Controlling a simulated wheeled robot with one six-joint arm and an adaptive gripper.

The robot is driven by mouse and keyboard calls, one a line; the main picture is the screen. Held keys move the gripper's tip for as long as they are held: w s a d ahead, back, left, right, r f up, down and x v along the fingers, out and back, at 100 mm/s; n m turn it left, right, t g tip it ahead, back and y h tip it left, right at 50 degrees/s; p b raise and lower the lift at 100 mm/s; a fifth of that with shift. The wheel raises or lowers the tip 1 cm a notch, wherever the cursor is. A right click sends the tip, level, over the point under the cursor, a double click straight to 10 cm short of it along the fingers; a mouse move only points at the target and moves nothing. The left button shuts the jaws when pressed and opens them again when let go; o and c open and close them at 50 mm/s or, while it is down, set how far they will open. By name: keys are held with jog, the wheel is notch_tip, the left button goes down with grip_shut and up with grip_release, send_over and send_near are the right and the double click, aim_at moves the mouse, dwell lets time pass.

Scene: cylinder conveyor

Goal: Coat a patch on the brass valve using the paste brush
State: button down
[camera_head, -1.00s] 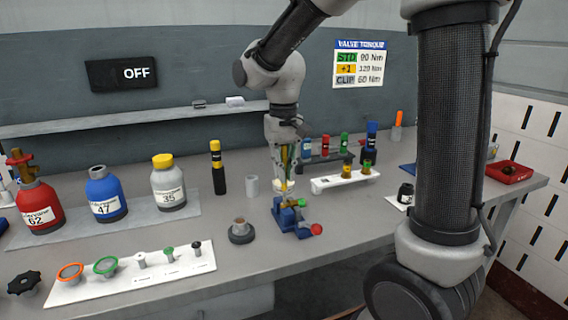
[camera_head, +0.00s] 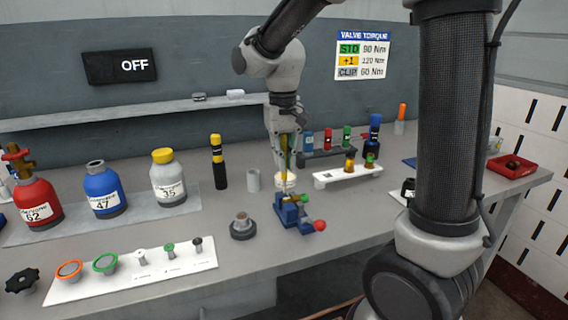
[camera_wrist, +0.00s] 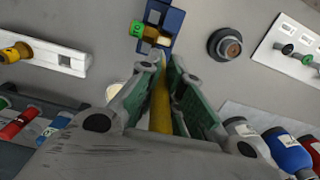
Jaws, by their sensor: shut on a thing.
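My gripper (camera_head: 285,152) is shut on the yellow handle of the paste brush (camera_wrist: 160,105), which points down. The handle also shows in the head view (camera_head: 286,165). The brass valve (camera_wrist: 151,36) lies in a small blue vise (camera_wrist: 172,18), beside a green part; in the head view the vise (camera_head: 290,215) stands just below the brush. A whitish round pot (camera_head: 285,181) stands behind the brush, partly hidden.
A white rack (camera_head: 335,178) stands to the right. Gas bottles, including the blue one (camera_head: 104,190), line the left. The counter in front of the vise is clear.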

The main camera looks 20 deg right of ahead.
jog(key=shift+s+r, duration=0.1)
jog(key=shift+r, duration=3.45)
